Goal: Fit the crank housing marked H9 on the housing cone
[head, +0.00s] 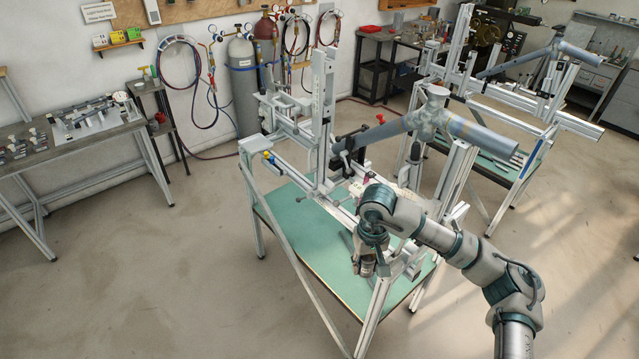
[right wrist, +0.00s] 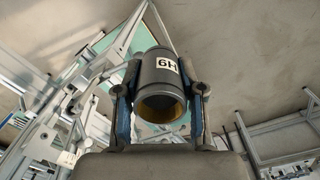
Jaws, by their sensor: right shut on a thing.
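The crank housing (right wrist: 158,84) is a short dark grey tube with a white label that reads H9 upside down in the right wrist view. Its near end is open and shows a brass-coloured inside. My right gripper (right wrist: 161,92) is shut on it, with one blue finger on each side. In the head view my right gripper (head: 364,265) points down at the near side of the frame jig (head: 322,120), above the green table top. I cannot make out the housing there, nor pick out the housing cone on the jig. My left gripper is not in view.
Grey tubes (head: 385,131) lie across the jig above my right wrist. Aluminium posts and rails surround the gripper closely. The green table top (head: 300,235) is bare at the left. A second jig (head: 540,115) stands behind, and a workbench (head: 70,150) stands at the left.

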